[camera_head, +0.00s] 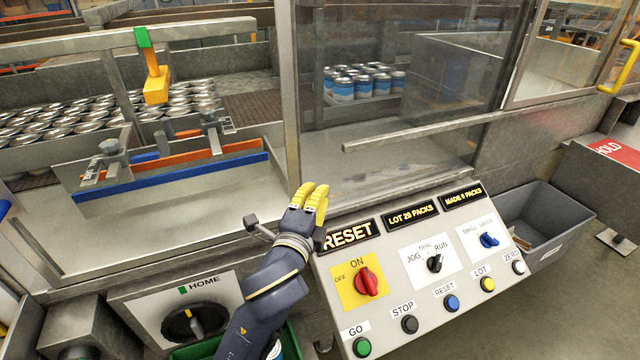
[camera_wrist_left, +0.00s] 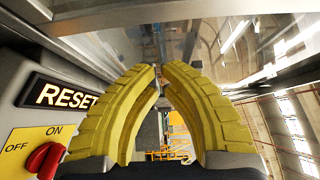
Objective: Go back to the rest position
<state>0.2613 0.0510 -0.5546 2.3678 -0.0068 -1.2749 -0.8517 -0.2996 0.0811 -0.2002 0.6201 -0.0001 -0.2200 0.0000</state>
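My left gripper (camera_head: 316,190) has yellow ridged fingers and is at the upper left corner of the control panel (camera_head: 385,287), just above the lit RESET sign (camera_head: 348,234). In the left wrist view my left gripper (camera_wrist_left: 159,68) has its fingertips close together with nothing between them, so it looks shut. The RESET sign (camera_wrist_left: 62,95) and the red knob (camera_wrist_left: 45,160) are to the left of the fingers there. In the head view the red knob (camera_head: 368,281) is on the yellow ON/OFF plate. My right gripper is not in view.
Behind the gripper stands a clear guard panel (camera_head: 400,60) with a metal frame, with blue-white cans (camera_head: 362,84) behind it. A HOME dial (camera_head: 190,322) is at lower left. A grey bin (camera_head: 545,220) is right of the panel. More cans (camera_head: 60,120) stand at left.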

